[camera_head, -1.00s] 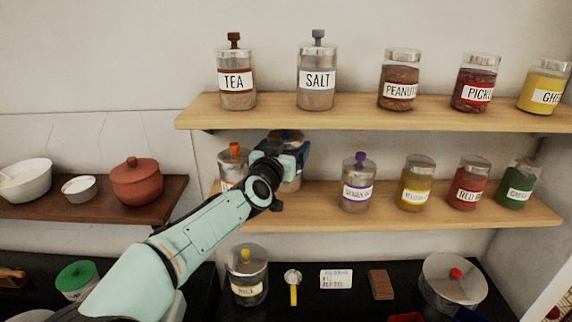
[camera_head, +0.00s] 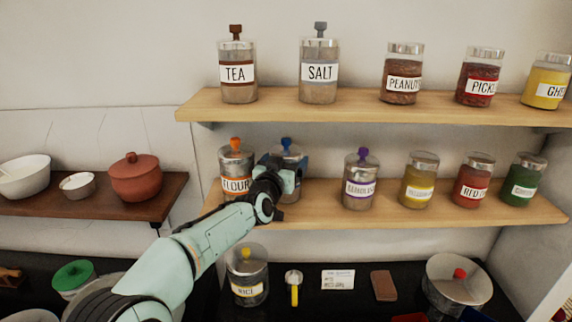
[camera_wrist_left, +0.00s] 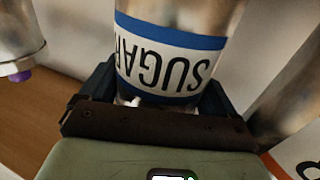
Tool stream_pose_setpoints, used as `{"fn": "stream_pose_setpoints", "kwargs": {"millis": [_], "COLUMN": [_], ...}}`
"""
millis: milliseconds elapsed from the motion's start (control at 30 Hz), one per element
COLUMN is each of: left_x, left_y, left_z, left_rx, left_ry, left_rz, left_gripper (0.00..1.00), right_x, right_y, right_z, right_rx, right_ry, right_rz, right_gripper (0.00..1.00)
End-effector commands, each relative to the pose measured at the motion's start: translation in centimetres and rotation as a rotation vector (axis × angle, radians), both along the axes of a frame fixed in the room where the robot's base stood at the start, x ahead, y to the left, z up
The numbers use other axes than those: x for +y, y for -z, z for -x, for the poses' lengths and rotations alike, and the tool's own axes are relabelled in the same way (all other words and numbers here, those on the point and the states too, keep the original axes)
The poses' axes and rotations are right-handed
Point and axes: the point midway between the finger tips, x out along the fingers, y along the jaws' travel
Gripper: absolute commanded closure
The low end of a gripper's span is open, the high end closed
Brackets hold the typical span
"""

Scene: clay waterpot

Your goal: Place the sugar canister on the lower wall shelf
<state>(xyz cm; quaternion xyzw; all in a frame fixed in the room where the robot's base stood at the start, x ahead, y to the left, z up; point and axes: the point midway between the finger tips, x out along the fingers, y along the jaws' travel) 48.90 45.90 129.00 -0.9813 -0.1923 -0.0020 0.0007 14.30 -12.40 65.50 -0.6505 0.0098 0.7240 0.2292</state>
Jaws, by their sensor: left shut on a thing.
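The sugar canister (camera_head: 286,156), metallic with a blue knob, is at the lower wall shelf (camera_head: 400,206), between the flour canister (camera_head: 236,168) and a purple-knobbed canister (camera_head: 360,180). My left gripper (camera_head: 284,168) is shut on it. My gripper and wrist hide its front and lower part in the head view, so I cannot tell there whether its base touches the shelf. In the left wrist view, the canister (camera_wrist_left: 170,60) shows an upside-down SUGAR label with blue bands between the fingers. My right gripper is not in view.
The upper shelf (camera_head: 370,110) runs above, holding several jars. The flour canister stands close on the left. Free shelf shows between the sugar and purple-knobbed canisters. A rice canister (camera_head: 248,275) stands on the dark counter below.

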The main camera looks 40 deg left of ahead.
Motion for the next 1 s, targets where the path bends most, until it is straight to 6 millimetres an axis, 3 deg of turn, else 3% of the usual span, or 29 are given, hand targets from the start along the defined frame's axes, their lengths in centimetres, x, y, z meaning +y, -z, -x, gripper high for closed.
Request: {"fn": "stream_pose_setpoints", "kwargs": {"millis": [333, 367, 700, 1000], "left_x": [0.0, 0.0, -0.1, -2.2], "left_y": [0.0, 0.3, -0.5, 0.1], "left_z": [0.0, -0.1, 0.0, 5.5], "left_rx": [-0.006, 0.001, -0.001, 0.000], "left_ry": [0.000, 0.001, 0.001, 0.000], "left_rz": [-0.001, 0.001, 0.001, -0.001], "left_gripper": [0.69, 0.01, 0.00, 0.00], "right_x": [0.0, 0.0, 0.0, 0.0], "right_y": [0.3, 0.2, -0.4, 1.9], "right_z": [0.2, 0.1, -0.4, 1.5], "right_rx": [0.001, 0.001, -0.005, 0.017], "right_ry": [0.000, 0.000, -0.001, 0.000], "right_rz": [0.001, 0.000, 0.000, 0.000], "right_gripper": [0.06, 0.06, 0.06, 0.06]}}
